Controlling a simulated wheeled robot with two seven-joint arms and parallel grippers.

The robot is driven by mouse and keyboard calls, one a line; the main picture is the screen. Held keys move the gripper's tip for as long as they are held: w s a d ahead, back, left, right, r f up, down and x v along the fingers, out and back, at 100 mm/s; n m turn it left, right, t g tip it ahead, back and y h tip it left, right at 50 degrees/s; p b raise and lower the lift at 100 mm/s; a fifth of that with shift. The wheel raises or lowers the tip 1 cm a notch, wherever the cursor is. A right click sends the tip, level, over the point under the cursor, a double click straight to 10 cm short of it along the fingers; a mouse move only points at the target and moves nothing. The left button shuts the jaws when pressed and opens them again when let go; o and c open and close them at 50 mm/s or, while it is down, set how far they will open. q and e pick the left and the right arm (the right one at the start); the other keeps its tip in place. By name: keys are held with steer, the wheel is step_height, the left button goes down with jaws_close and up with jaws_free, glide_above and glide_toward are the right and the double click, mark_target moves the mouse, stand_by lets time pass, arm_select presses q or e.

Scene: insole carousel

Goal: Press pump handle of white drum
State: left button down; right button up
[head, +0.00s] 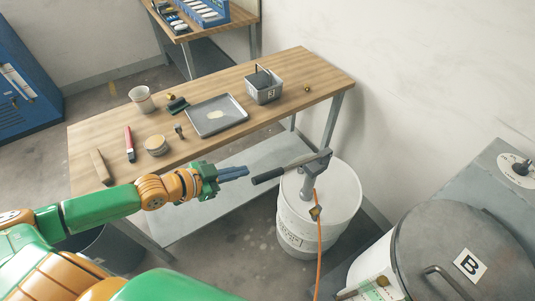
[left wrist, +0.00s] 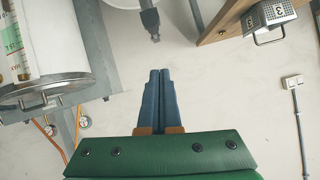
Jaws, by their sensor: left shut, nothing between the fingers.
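The white drum (head: 292,226) stands on the floor at the right end of the wooden table. A grey pump (head: 309,180) rises from its lid, and its handle (head: 268,176) reaches left, ending in a black grip. My left gripper (head: 247,171) is shut and empty, its blue fingers just left of the black grip, with a small gap visible in the head view. The left wrist view shows the same closed fingers (left wrist: 160,72); the black grip cannot be made out there. My right gripper is not in view.
The wooden table (head: 335,76) holds a grey tray (head: 237,125), a metal basket (head: 263,92), a cup, a brush and small tools. An orange hose (head: 319,250) hangs down the drum's front. A large lidded drum marked B (head: 430,225) stands at the right.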

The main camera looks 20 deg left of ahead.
arm_select(q)
steer(key=shift+s+d+r, duration=0.3)
steer(key=shift+d+r, duration=0.2)
steer(key=shift+r, duration=0.2)
steer(key=b, duration=0.6)
glide_above(265, 177)
steer(key=d, duration=0.1)
step_height(265, 177, down, 5)
step_height(265, 177, down, 3)
steer(key=b, duration=0.2)
steer(key=shift+w+a+b, duration=0.1)
steer(key=shift+a+b, duration=0.05)
steer(key=shift+b, duration=0.25)
steer(key=shift+a+f+b, duration=0.35)
steer(key=shift+a+b, duration=0.05)
steer(key=shift+b, duration=0.15)
